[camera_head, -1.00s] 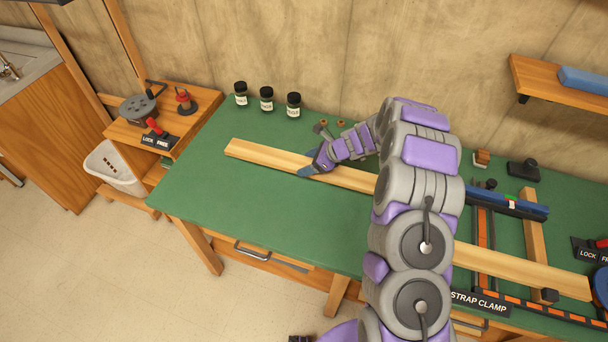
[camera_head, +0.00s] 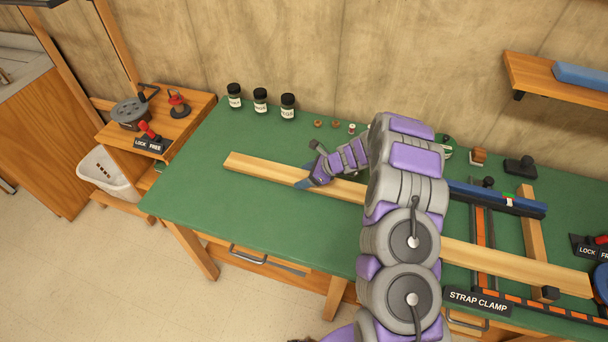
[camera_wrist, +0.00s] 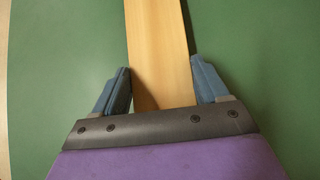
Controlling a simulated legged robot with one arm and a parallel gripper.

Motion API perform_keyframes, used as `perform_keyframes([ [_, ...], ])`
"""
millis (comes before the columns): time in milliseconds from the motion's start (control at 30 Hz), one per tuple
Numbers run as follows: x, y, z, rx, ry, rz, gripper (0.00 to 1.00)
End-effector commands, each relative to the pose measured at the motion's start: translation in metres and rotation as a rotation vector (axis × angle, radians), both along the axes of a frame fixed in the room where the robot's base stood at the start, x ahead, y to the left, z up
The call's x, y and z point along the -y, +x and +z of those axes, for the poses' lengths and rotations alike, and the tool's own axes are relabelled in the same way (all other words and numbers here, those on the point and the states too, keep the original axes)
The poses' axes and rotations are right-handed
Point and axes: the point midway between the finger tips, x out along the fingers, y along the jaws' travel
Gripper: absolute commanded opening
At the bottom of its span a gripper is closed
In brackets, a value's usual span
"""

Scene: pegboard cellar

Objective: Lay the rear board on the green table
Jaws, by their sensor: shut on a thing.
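A long light wooden board (camera_head: 262,168) runs from the left half of the green table (camera_head: 215,205) to the strap clamp (camera_head: 478,300) at the right. My gripper (camera_head: 303,181) is shut on the board a little in from its left end. In the wrist view, my gripper (camera_wrist: 164,92) has one blue finger on each side of the board (camera_wrist: 160,45). The board's left part lies over bare green tabletop; I cannot tell whether it touches it. My arm hides the board's middle.
Several dark jars (camera_head: 260,101) stand at the table's back left. A wooden side stand (camera_head: 172,118) with a lock lever is at the left. A blue clamp bar (camera_head: 495,197) lies at the right, and a wall shelf (camera_head: 555,80) hangs above. The front left tabletop is clear.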

Motion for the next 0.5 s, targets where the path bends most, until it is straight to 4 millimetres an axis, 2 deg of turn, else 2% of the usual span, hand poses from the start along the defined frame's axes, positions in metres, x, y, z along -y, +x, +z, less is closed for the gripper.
perform_keyframes([
  [67,0.0001,0.0002,-0.0018,0.0,0.001,0.0,0.03],
  [100,0.0001,0.0002,-0.0013,0.001,0.0,0.001,0.78],
  [333,-0.0015,0.0003,-0.0015,0.0,-0.001,0.001,1.0],
  [500,-0.0015,0.0003,-0.0016,0.001,-0.002,0.0,1.0],
])
